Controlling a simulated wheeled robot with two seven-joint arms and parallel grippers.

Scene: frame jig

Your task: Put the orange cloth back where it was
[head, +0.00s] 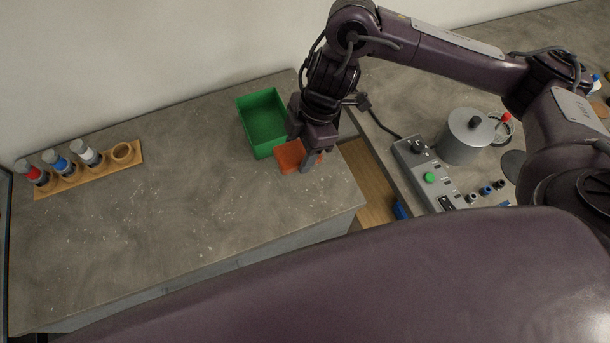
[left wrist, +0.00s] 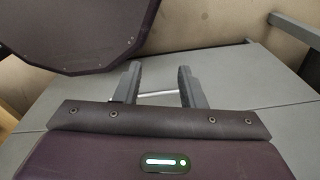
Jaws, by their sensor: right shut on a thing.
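The orange cloth (head: 289,156) is a small folded square at the right end of the left grey counter, just in front of the green bin. My right gripper (head: 312,163) points down at the cloth's right edge and is shut on it. The gripper's fingers hide part of that edge, and I cannot tell whether the cloth touches the counter. My left gripper (left wrist: 158,86) shows in the left wrist view with its two fingers apart and nothing between them. It is not seen in the head view.
An open green bin (head: 247,106) stands behind the cloth. A wooden rack (head: 112,162) with several capped bottles is at the far left. A gap with a wooden floor (head: 368,178) separates this counter from the right one, which holds a control box (head: 421,167) and a metal pot (head: 462,143). The counter's middle is clear.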

